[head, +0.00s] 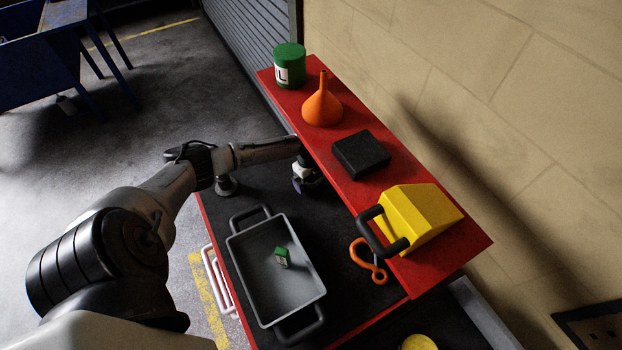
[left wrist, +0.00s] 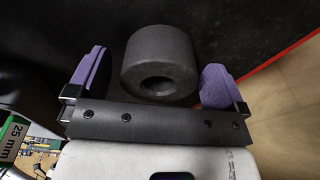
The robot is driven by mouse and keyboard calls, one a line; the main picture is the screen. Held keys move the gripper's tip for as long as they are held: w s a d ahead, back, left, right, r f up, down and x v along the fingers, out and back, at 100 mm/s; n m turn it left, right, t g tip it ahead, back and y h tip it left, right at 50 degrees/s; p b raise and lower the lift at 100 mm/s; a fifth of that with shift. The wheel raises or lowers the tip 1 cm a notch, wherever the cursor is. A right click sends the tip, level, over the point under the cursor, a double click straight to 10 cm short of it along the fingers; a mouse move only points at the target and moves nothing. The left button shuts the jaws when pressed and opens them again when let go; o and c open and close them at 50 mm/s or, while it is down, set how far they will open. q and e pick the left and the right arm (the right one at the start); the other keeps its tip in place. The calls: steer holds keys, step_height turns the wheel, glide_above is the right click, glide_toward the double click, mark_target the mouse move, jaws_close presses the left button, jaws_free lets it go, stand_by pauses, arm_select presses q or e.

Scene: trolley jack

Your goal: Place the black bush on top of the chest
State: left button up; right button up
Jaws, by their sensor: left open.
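The black bush (left wrist: 160,62) is a thick dark ring with a hole through it. In the left wrist view it is between the two purple fingertips of my left gripper (left wrist: 158,85), with a gap visible on each side. My left gripper (head: 306,184) is open over the dark work surface, beside the raised red top of the chest (head: 447,247). I cannot make out the bush in the head view, near or behind the gripper. My right gripper is not in view.
On the red top are a green can (head: 289,66), an orange funnel (head: 322,104), a black block (head: 361,154) and a yellow case (head: 420,213). Below are a grey tray (head: 247,287) holding a small green box (head: 282,257), and an orange hook (head: 372,265).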

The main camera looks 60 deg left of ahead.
arm_select(q)
steer(key=shift+r, duration=0.3)
steer(key=shift+a+r, duration=0.2)
steer(key=shift+r, duration=1.1)
steer(key=shift+a+r, duration=0.15)
steer(key=shift+r, duration=1.15)
steer(key=shift+d, duration=0.15)
